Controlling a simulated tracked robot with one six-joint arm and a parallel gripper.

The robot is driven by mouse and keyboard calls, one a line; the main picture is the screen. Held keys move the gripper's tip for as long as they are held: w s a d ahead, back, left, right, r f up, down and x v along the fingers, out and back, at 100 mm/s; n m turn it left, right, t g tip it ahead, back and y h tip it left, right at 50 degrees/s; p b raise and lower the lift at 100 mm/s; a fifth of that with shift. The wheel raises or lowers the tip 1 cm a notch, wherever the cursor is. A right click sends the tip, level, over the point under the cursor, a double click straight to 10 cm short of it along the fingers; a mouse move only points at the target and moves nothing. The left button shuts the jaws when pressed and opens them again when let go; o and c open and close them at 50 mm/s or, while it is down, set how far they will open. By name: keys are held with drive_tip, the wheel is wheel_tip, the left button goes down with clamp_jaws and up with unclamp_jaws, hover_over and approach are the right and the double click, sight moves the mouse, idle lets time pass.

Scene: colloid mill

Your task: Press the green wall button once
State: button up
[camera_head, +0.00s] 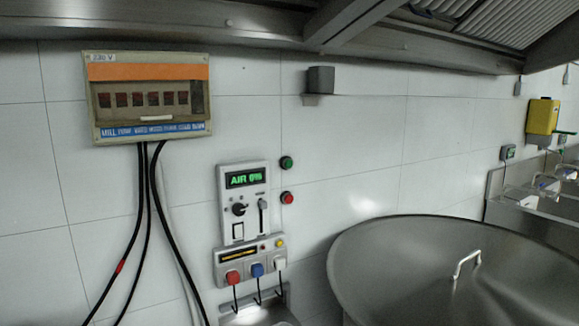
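The green wall button (286,163) is a small round knob on the white tiled wall. It sits just right of the upper part of a grey control panel (243,205) with a lit green display. A red button (288,198) is directly below it on the wall. Nothing covers the green button. My gripper and arm do not show in this view.
A breaker box (150,97) with black cables hangs at the upper left. Below the panel is a unit with red, blue and white connectors (255,270). A large round metal lid (450,270) with a handle fills the lower right. A metal hood (150,22) runs overhead.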

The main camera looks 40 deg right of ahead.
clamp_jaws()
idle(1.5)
